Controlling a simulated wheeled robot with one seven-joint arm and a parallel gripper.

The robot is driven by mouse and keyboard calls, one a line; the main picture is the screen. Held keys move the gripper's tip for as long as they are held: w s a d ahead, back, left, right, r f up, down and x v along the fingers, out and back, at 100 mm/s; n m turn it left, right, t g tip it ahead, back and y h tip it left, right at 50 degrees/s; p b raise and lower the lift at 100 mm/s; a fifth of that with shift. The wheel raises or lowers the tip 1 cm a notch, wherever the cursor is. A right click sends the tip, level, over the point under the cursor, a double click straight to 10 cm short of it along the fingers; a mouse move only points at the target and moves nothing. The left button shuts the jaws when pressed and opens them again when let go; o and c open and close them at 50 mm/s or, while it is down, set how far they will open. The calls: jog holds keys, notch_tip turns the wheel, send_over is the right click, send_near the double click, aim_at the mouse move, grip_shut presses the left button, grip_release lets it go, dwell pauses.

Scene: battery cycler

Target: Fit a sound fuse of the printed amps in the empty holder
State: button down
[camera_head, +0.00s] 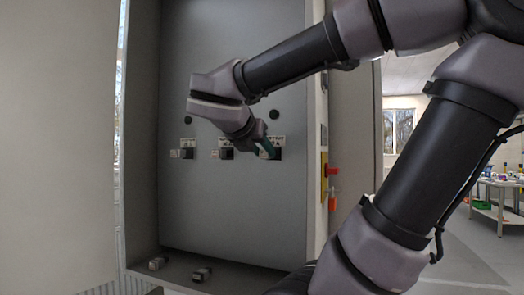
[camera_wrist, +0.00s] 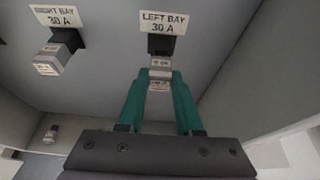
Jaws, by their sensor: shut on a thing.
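My gripper (camera_wrist: 160,78) has teal fingers, shut on a small pale fuse (camera_wrist: 160,64) with print too small to read. The fuse is just below the black holder (camera_wrist: 161,44) under the label "LEFT BAY 30 A" (camera_wrist: 164,21). I cannot tell whether it touches or enters the holder. In the head view my gripper (camera_head: 267,147) is at the rightmost of the three holders, partly covering that holder (camera_head: 278,154). The "RIGHT BAY 30 A" holder (camera_wrist: 69,39) has a pale fuse (camera_wrist: 49,64) in it.
Two loose fuses lie on the cabinet floor, one at left (camera_head: 157,263) and one to its right (camera_head: 201,274). Two other holders (camera_head: 187,153) (camera_head: 226,153) are on the back panel. The cabinet's right side wall (camera_head: 315,130) is close to my arm. A red-and-yellow switch (camera_head: 328,171) is outside it.

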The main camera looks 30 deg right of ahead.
jog(key=shift+w+d, duration=0.35)
jog(key=shift+d, duration=0.15)
dwell(0.4)
jog(key=c, duration=0.5)
grip_release()
jog(key=v, duration=1.1)
jog(key=w+a+f+m+y, duration=0.2)
jog(key=f+m+y, duration=0.4)
jog(key=m, duration=0.8)
jog(key=w+a+f+m+y, duration=0.2)
jog(key=f+m+y, duration=0.4)
jog(key=m, duration=0.9)
notch_tip(320, 180, down, 3)
jog(key=shift+w+r+g+y, duration=0.1)
jog(key=shift+w+g+y, duration=0.1)
jog(key=shift+g+y, duration=0.15)
